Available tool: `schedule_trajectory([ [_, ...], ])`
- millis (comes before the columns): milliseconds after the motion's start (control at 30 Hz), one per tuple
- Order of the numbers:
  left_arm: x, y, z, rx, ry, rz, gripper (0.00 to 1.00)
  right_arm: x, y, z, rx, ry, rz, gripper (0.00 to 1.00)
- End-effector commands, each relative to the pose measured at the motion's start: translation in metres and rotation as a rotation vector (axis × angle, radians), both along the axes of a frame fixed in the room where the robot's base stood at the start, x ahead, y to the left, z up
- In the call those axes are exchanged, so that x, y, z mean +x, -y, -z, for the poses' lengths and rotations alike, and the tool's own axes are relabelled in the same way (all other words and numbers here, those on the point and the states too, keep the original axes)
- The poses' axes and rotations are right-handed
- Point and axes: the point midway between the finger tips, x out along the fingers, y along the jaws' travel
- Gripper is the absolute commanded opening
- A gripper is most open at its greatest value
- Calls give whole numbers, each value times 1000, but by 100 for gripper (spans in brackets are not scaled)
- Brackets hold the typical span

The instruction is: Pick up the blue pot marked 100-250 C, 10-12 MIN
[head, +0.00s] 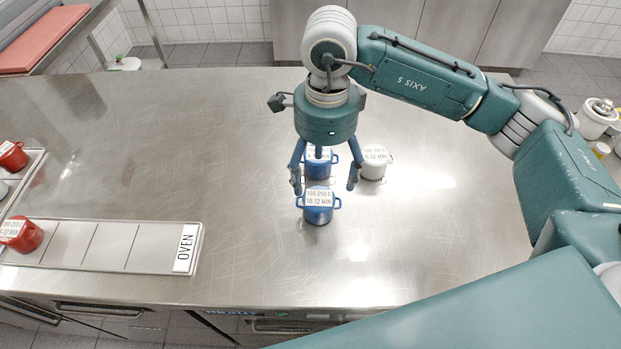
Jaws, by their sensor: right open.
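A blue pot (319,214) with two side handles stands upright on the steel counter. Its white label reads 100-250 C, 10-12 MIN. My right gripper (325,184) hangs above and just behind this pot, fingers down and spread wide, holding nothing. A second blue pot (317,170) stands behind it, partly hidden by the gripper; I cannot read its label fully. My left gripper is not in view.
A white pot (374,168) stands close to the right of the rear blue pot. A tray marked OVEN (157,248) holds a red pot (22,235) at the left. Another red pot (12,156) is at the left edge. The middle-left counter (210,150) is clear.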

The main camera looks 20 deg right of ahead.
Motion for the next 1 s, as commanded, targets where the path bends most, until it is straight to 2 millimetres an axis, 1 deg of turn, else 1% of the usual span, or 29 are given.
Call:
schedule_trajectory([
  [33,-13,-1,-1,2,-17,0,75,0,2,3,-8,1,-1,78],
  [200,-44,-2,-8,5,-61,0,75,-1,2,29,-10,0,0,78],
  [333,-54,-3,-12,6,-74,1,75,-1,2,46,-9,1,0,78],
  [433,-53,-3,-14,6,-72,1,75,0,1,53,-9,3,0,78],
  [500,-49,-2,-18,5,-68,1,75,-1,0,57,-8,1,0,78],
  [567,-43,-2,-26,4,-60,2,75,-2,-2,63,-8,-1,-1,78],
  [667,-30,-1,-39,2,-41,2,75,-4,-6,77,-9,-2,-1,78],
  [767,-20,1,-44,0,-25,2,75,-3,-6,94,-9,0,1,78],
  [867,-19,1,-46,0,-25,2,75,-3,-6,103,-8,1,0,78],
  [1000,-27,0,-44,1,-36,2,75,-2,-7,106,-8,4,-1,78],
])
